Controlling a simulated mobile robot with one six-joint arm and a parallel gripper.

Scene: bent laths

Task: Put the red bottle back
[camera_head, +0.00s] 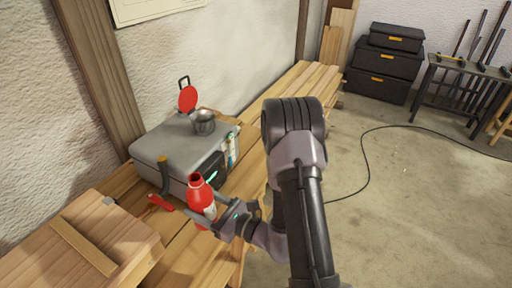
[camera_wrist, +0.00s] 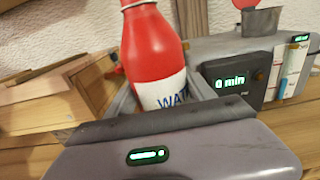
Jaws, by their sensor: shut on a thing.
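The red bottle (camera_head: 201,196) has a white label and an open-looking dark top in the head view. My gripper (camera_head: 205,220) is shut on the bottle and holds it upright or nearly so, in front of the grey machine. In the wrist view the bottle (camera_wrist: 155,50) stands between the fingers, slightly tilted in the picture, with "WAT" readable on its label. Its lower part is hidden behind my gripper's body. Whether its base touches the bench cannot be told.
The grey machine (camera_head: 165,150) with a "0 min" display (camera_wrist: 232,82) stands on the wooden bench (camera_head: 180,262). A metal cup (camera_head: 204,122) and red disc (camera_head: 188,98) are on top. A wooden box (camera_head: 85,245) is at left, a red-handled tool (camera_head: 160,203) between. Black cases (camera_head: 385,62) stand far right.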

